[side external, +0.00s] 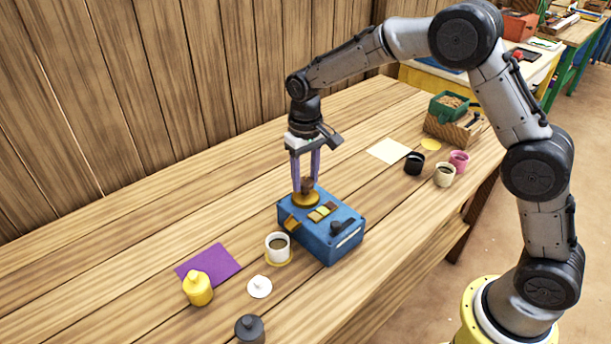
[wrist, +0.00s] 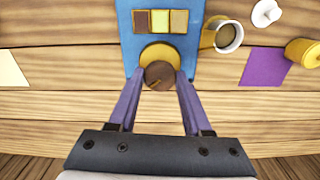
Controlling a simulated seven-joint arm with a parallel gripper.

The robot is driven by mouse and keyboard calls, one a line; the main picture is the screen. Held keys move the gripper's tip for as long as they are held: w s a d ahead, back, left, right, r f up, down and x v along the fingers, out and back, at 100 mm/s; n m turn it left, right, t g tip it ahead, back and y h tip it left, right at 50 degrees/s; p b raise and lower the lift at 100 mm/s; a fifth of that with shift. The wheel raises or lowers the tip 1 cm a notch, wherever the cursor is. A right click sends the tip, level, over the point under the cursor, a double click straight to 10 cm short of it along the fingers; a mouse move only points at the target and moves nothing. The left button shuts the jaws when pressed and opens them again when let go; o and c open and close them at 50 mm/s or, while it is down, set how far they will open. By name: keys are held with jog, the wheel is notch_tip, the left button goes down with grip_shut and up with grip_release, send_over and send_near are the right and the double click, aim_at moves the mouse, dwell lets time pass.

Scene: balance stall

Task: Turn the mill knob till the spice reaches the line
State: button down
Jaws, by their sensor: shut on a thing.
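The blue mill (side external: 318,245) stands on the wooden table; its blue body also shows in the wrist view (wrist: 127,30). My gripper (side external: 306,184) points down and is shut on the knob, one purple finger on each side; the wrist view shows a dark mark on the knob's top. I cannot make out a fill line in the cup.
Several cups, including a pink one (side external: 459,161), and a pale sheet (side external: 388,150) are at the right. Bare table lies between.

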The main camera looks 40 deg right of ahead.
aim_at(306, 180)
jog(key=shift+c, duration=1.7)
grip_release()
jog(key=shift+r, duration=0.1)
notch_tip(306, 180, up, 14)
